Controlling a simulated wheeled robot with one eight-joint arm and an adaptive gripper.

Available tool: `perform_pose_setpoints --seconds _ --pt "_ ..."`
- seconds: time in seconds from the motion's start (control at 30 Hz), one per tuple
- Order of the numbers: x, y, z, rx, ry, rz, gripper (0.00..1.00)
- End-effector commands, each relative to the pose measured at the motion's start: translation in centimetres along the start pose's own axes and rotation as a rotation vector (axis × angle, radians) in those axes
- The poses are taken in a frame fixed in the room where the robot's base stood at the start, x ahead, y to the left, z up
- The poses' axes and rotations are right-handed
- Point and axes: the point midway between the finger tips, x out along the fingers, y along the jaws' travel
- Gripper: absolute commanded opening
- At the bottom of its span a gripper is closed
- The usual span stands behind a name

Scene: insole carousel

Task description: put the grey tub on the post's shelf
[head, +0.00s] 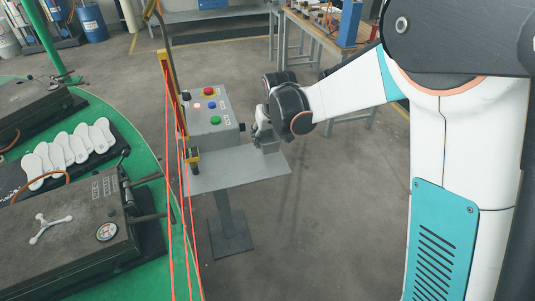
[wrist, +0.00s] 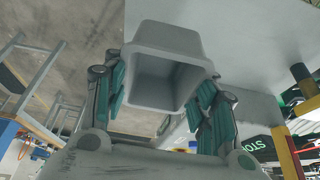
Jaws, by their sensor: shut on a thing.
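The grey tub (wrist: 166,38) is between the two fingers of my gripper (wrist: 163,98) in the wrist view, with its hollow inside facing the camera. In the head view the tub (head: 268,146) is small and partly hidden by my gripper (head: 262,134). My gripper is shut on it. The post's shelf (head: 238,174) is a flat grey plate on a single leg. The tub shows over the shelf's back right part, to the right of the button box. I cannot tell whether it touches the plate. The shelf (wrist: 255,35) fills the upper right of the wrist view.
A grey button box (head: 213,130) stands at the back of the shelf. A yellow post (head: 167,85) and red strands stand at the shelf's left. Beyond them is a green carousel (head: 140,125) with white insoles (head: 68,150). The shelf's front right looks bare.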

Motion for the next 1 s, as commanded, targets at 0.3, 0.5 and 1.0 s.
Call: perform_pose_setpoints --seconds 0.3,0.5,1.0 --pt "2.4 0.0 1.0 0.0 0.0 0.0 0.29" --pt "5.1 0.0 2.1 0.0 0.0 0.0 0.29" --pt "5.9 0.0 2.5 0.0 0.0 0.0 0.61"
